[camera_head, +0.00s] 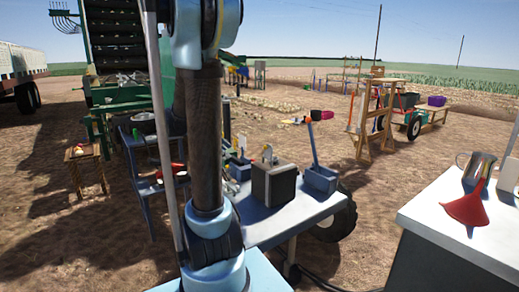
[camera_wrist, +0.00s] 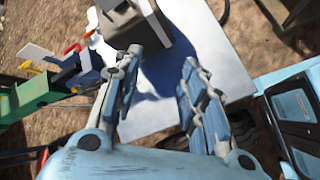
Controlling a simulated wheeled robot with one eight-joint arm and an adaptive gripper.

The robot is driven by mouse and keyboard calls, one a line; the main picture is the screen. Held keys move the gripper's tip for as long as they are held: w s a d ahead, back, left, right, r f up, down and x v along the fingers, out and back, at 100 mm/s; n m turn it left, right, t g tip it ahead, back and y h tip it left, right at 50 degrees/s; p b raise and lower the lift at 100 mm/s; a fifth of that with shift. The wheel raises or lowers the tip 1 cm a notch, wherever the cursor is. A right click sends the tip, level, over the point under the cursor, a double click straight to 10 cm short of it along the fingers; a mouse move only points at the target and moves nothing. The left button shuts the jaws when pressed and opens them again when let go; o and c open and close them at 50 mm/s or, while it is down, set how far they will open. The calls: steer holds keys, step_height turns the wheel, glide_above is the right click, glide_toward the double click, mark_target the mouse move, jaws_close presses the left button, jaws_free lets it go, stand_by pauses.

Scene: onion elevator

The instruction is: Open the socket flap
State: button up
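A dark grey box (camera_head: 273,184) with a light front edge stands on the light table (camera_head: 300,212) in the head view. A grey box, likely the same one, shows at the top of the wrist view (camera_wrist: 158,24). No socket flap can be made out clearly on it. My gripper (camera_wrist: 160,62) is open and empty in the wrist view. Its fingers point toward the table top, with the box just beyond the left finger and apart from it. In the head view my arm fills the middle and my gripper cannot be made out.
A blue bin (camera_head: 320,179) with a tool upright in it stands right of the box. A white counter (camera_head: 455,222) with a red funnel (camera_head: 467,208) and a metal jug (camera_head: 477,166) is at right. Blue steps (camera_head: 150,185) stand at left. Bare soil lies between table and counter.

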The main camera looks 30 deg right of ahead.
steer(key=w+d+n+g+h, duration=0.1)
steer(key=w+d+n+h, duration=0.3)
steer(key=w+d, duration=0.5)
glide_toward(266, 152)
steer(key=shift+n+g, duration=0.3)
steer(key=d, duration=0.1)
steer(key=s+d, duration=0.1)
steer(key=d, duration=0.3)
steer(key=shift+s+r, duration=0.2)
steer(key=shift+s, duration=0.1)
steer(key=shift+c, duration=0.3)
jaws_close()
